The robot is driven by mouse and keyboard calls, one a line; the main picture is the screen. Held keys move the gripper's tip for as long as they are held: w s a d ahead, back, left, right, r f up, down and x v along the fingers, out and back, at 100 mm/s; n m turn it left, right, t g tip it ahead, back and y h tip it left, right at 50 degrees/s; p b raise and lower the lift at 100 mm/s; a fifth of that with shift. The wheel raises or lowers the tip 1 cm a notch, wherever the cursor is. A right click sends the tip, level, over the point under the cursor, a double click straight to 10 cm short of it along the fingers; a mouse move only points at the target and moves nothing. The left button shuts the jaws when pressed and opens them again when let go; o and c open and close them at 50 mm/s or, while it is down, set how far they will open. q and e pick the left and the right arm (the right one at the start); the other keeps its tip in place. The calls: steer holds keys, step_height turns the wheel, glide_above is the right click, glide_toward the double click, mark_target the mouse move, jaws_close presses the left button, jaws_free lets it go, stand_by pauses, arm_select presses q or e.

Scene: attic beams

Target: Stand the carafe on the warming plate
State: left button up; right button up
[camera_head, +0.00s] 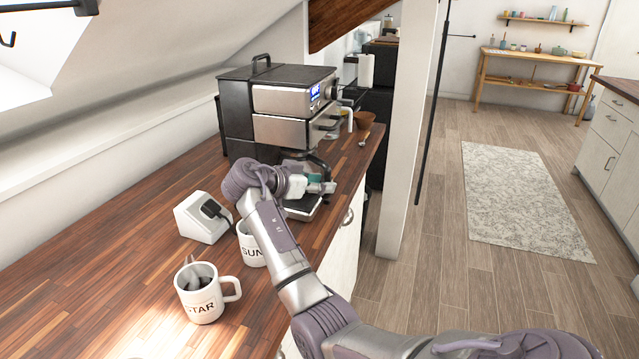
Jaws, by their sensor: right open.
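The coffee machine (292,98), black and steel with a lit blue display, stands on the wooden counter. Its low base with the dark warming plate (304,207) shows below my right gripper (326,187). My right arm reaches in from the lower right, and this gripper is open in front of the machine, above the base. A glassy, dark-rimmed shape that looks like the carafe (304,166) is just behind the gripper, under the machine's upper part. The gripper and wrist hide much of it, so I cannot tell whether it touches the plate. My left gripper is out of view.
On the wooden counter (130,275) stand a STAR mug (203,303), a SUN mug (250,250) partly behind my arm, and a white socket box (203,222) with a black plug. A white post (405,130) rises beyond the counter.

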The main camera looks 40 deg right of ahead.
steer(key=b+v, duration=0.2)
steer(key=v, duration=1)
